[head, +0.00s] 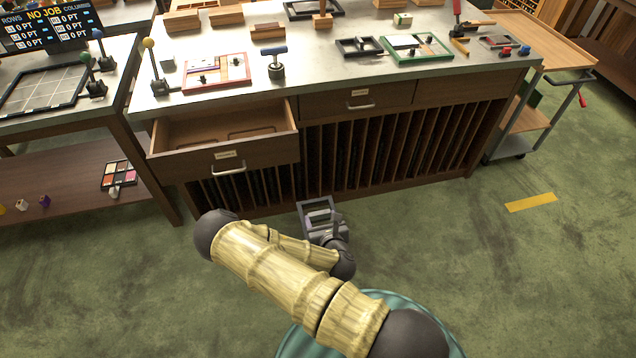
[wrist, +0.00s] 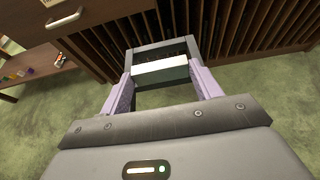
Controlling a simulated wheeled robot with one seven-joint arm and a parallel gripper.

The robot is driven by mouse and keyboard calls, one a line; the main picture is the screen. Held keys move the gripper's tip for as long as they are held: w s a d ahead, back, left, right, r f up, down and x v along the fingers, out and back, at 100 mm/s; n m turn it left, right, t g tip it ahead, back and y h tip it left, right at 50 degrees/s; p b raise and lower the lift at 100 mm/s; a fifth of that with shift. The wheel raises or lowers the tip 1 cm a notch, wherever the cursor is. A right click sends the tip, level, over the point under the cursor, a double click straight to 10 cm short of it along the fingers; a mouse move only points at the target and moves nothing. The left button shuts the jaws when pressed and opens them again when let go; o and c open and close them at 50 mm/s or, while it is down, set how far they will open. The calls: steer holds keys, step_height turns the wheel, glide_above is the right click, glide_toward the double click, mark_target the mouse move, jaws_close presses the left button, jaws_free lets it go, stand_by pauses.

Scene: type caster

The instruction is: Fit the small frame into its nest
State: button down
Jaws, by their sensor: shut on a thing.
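My gripper (head: 322,226) is low in front of the cabinet, shut on a small grey frame (head: 316,204). In the wrist view the purple fingers of my gripper (wrist: 162,68) hold the frame (wrist: 150,50) by its two sides; a pale strip crosses it near its far bar. The frame is in the air, apart from the cabinet. The left drawer (head: 226,158) stands open, and shallow outlined recesses (head: 252,132) show on its floor. The drawer's front wall hides part of the floor, and I cannot tell which recess matches the frame.
The bench top (head: 330,60) above holds a red-edged frame (head: 216,74), a green-edged tray (head: 416,47), knobbed posts and wooden blocks. The right drawer (head: 358,98) is shut above upright slots. A wooden cart (head: 520,110) stands at right.

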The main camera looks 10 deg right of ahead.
steer(key=shift+s+d+f, duration=0.15)
steer(key=shift+s+f, duration=0.4)
steer(key=shift+f, duration=0.2)
steer(key=shift+s+d+f, duration=0.1)
steer(key=shift+s+f, duration=0.4)
steer(key=shift+f, duration=0.2)
steer(key=shift+w+d, duration=0.15)
